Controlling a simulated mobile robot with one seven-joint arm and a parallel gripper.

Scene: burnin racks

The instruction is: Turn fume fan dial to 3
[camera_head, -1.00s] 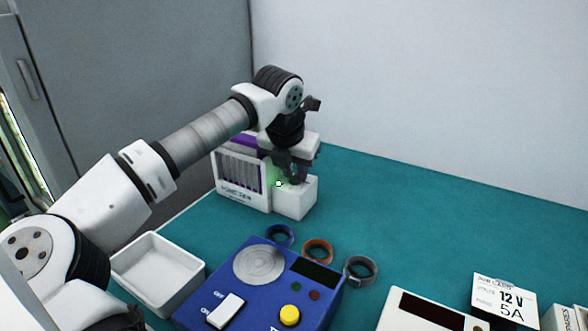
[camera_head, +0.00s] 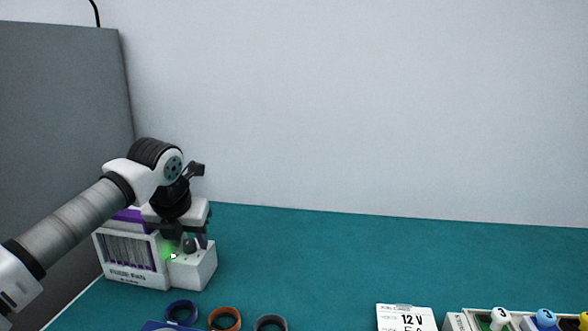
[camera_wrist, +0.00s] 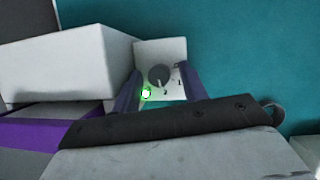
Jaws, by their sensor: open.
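The fume fan (camera_head: 135,262) is a white unit with a slatted, purple-trimmed front at the left of the head view. A white box on its right side bears the dark round dial (camera_head: 190,245). In the wrist view the dial (camera_wrist: 159,75) sits on a pale plate, with numerals 1 and 2 readable; a light mark on the knob appears to point near 2. No 3 is readable. My gripper (camera_wrist: 160,72) is open, its fingers on either side of the dial; contact cannot be told. A green light (camera_wrist: 146,93) glows beside the dial.
Blue, orange and grey tape rolls (camera_head: 225,318) lie in front of the fan. A 12 V 5A label box (camera_head: 405,318) and a rack with numbered pieces (camera_head: 455,322) stand at front right. The teal bench behind is clear. A grey cabinet (camera_head: 60,120) stands at left.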

